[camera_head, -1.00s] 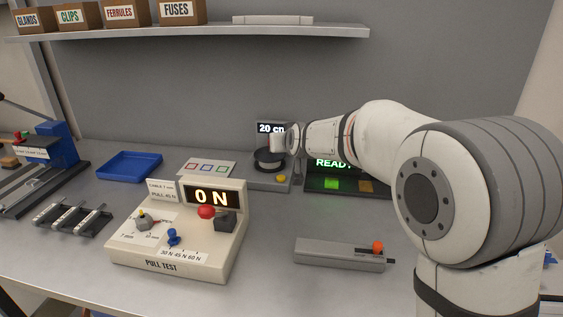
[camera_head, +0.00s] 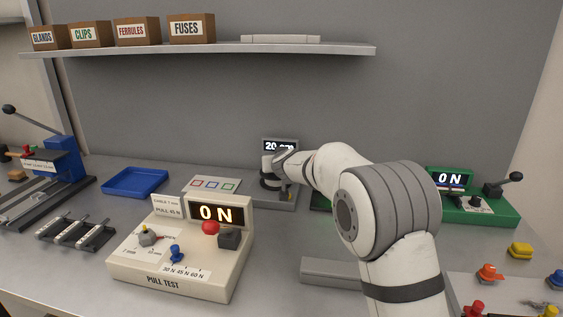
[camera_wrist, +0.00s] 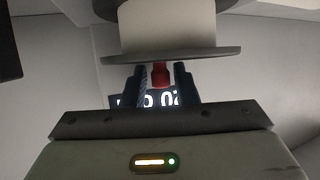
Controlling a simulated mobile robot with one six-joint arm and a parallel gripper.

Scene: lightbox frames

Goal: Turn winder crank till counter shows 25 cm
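The winder (camera_head: 286,202) stands at the back of the bench, and its dark round part is partly hidden behind my arm. Its counter (camera_head: 270,146) reads 20 cm, its lower edge partly covered by my gripper (camera_head: 276,165). In the wrist view a white drum (camera_wrist: 165,25) with a grey flange (camera_wrist: 170,55) is above my gripper (camera_wrist: 160,72). A red knob (camera_wrist: 160,76) sits between the two dark fingertips and about fills the gap, so they look closed on it. Upside-down counter digits (camera_wrist: 160,100) glow behind the fingers.
The cream pull-test box (camera_head: 165,283) reads 0 N at front left. A blue tray (camera_head: 135,182) and a panel with coloured squares (camera_head: 212,185) lie left of the winder. A green unit (camera_head: 490,212) is at right. A shelf (camera_head: 200,50) hangs above.

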